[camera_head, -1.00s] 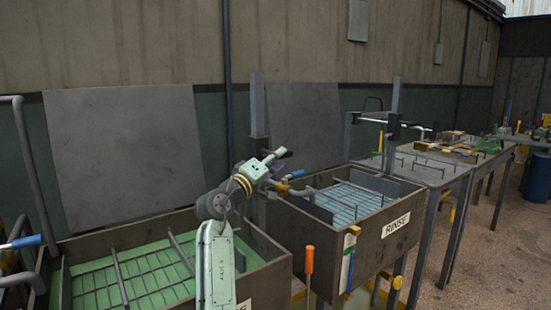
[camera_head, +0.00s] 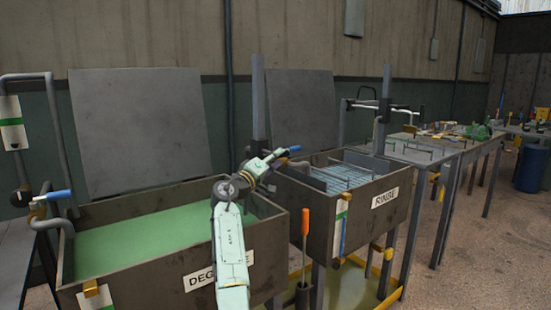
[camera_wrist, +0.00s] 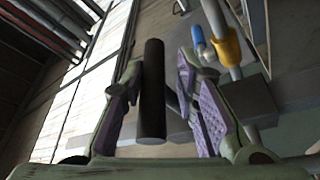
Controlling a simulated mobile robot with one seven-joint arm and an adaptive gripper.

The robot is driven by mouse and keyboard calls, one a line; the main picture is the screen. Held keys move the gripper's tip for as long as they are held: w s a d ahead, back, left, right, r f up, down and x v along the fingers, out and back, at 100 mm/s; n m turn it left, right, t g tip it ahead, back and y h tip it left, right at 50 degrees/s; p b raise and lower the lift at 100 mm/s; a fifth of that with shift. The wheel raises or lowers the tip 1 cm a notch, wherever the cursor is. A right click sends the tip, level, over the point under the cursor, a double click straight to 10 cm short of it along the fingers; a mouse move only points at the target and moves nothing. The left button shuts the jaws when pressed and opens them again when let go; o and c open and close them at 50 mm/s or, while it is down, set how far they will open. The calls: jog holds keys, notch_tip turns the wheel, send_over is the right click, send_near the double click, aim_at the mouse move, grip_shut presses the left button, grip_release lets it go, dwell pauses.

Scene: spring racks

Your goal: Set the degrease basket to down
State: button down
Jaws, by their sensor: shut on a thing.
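The degrease tank (camera_head: 170,263) stands at the front left, with its label partly behind my arm. Green liquid (camera_head: 150,232) fills it and shows a plain surface; no basket bars show above it. The tank's upright post (camera_head: 258,100) rises behind my wrist. My gripper (camera_head: 284,157) is over the tank's right end, close to that post. In the wrist view, my gripper (camera_wrist: 160,95) has its purple-padded fingers on both sides of a dark round handle (camera_wrist: 152,90) and is shut on it. The contact itself is hard to see.
The rinse tank (camera_head: 352,226) stands just right of my gripper, with a basket of bars (camera_head: 345,172) in it. A pipe with a blue-handled valve (camera_head: 52,195) is at the left. Work tables (camera_head: 440,150) extend to the right.

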jog(key=shift+w+a+f, duration=0.15)
jog(key=shift+a+f, duration=0.35)
jog(key=shift+f, duration=0.05)
jog(key=c, duration=1.7)
grip_release()
jog(key=shift+o, duration=1.2)
jog(key=shift+w+f, duration=0.15)
jog(key=shift+o, duration=1.3)
jog(key=shift+d, duration=0.1)
jog(key=shift+r, duration=0.2)
jog(key=r+v, duration=0.3)
jog(key=v, duration=1.1)
jog(key=shift+s+a+f, duration=0.35)
jog(key=shift+s, duration=0.25)
jog(key=shift+c, duration=0.2)
